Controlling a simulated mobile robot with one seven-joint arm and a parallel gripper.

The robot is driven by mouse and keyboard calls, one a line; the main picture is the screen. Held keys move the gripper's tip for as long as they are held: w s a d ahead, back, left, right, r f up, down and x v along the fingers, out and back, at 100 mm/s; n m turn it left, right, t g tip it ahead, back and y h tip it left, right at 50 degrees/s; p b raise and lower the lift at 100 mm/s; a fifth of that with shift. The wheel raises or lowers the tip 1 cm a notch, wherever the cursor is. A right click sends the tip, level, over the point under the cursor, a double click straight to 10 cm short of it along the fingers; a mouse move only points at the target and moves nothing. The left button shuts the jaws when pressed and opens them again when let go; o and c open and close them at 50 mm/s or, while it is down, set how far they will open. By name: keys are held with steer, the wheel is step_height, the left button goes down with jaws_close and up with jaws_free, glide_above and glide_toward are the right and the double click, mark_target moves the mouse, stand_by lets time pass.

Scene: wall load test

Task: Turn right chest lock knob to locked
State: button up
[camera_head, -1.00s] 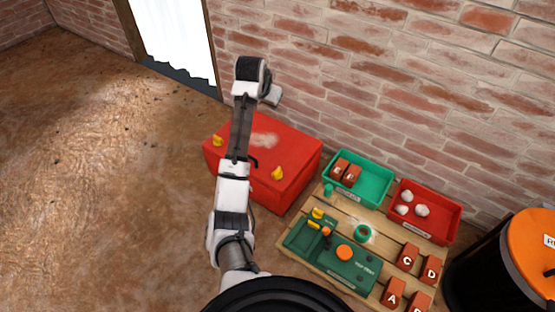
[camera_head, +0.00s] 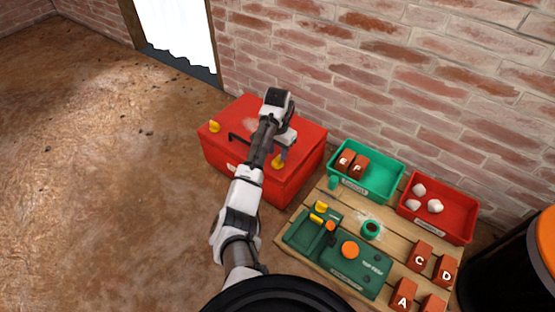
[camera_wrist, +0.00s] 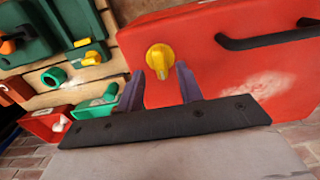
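The red chest (camera_head: 240,165) stands on the floor against the brick wall, with a black handle (camera_head: 240,142) on it. The right lock knob (camera_head: 278,161) is yellow and sits at the chest's right front corner; a left yellow knob (camera_head: 214,127) sits at the left. In the wrist view the right knob (camera_wrist: 160,58) shows between and just beyond my gripper's (camera_wrist: 171,88) two purple fingers. The fingers are spread apart and hold nothing. My gripper (camera_head: 280,155) is over the right knob in the head view. Whether a finger touches the knob cannot be told.
A wooden pallet (camera_head: 388,222) right of the chest carries a green tester box (camera_head: 350,268), a green bin (camera_head: 366,171), a red bin (camera_head: 438,207) and several lettered bricks. A black barrel with an orange lid stands far right. Floor at left is clear.

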mark_target(278, 161)
steer(key=shift+f+b, duration=0.3)
steer(key=shift+f, duration=1.1)
steer(key=shift+c, duration=0.5)
jaws_close()
